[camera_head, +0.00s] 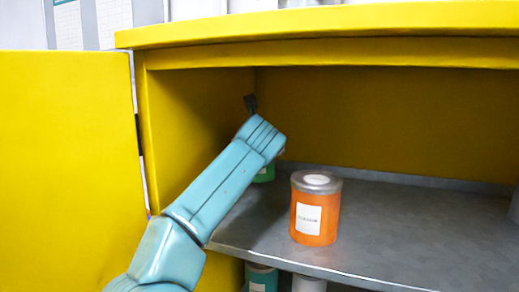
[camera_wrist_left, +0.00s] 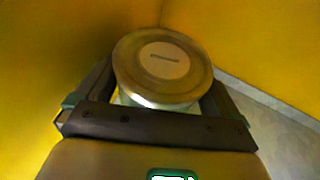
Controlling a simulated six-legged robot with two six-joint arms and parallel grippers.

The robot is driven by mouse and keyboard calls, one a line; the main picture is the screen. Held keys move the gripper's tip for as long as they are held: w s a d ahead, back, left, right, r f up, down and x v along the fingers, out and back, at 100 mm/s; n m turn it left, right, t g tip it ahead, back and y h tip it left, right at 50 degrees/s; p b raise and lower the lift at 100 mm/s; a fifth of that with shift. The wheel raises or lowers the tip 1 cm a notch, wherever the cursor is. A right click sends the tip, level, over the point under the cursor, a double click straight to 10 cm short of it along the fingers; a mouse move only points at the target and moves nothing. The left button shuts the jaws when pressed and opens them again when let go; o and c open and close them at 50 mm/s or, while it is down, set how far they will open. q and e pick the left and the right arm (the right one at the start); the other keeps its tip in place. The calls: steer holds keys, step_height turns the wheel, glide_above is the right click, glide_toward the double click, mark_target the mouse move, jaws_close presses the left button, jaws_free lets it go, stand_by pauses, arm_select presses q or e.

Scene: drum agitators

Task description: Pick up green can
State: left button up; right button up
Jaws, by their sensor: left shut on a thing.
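The green can (camera_head: 264,174) stands on the upper shelf near the cabinet's left wall, mostly hidden behind my left arm in the head view. In the left wrist view, its round metal lid (camera_wrist_left: 163,68) with a pale label fills the space between my fingers. My left gripper (camera_wrist_left: 160,92) is shut on this can, with one dark finger on each side. The can's lower part is hidden there. In the head view, my left arm reaches in from the lower left and hides most of the gripper. My right gripper is in neither view.
An orange can (camera_head: 316,215) with a grey lid stands to the right, near the shelf's (camera_head: 385,230) front edge. The yellow cabinet door (camera_head: 65,150) is open at left. More cans (camera_head: 262,277) stand below. The shelf's middle right is clear.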

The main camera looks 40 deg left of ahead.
arm_select(q)
steer(key=shift+r, duration=0.15)
steer(key=shift+r, duration=0.1)
steer(key=shift+s, duration=0.15)
steer(key=shift+s+d, duration=0.15)
steer(key=shift+d, duration=0.15)
steer(key=shift+s, duration=0.2)
steer(key=shift+s+d, duration=0.1)
steer(key=shift+s, duration=0.05)
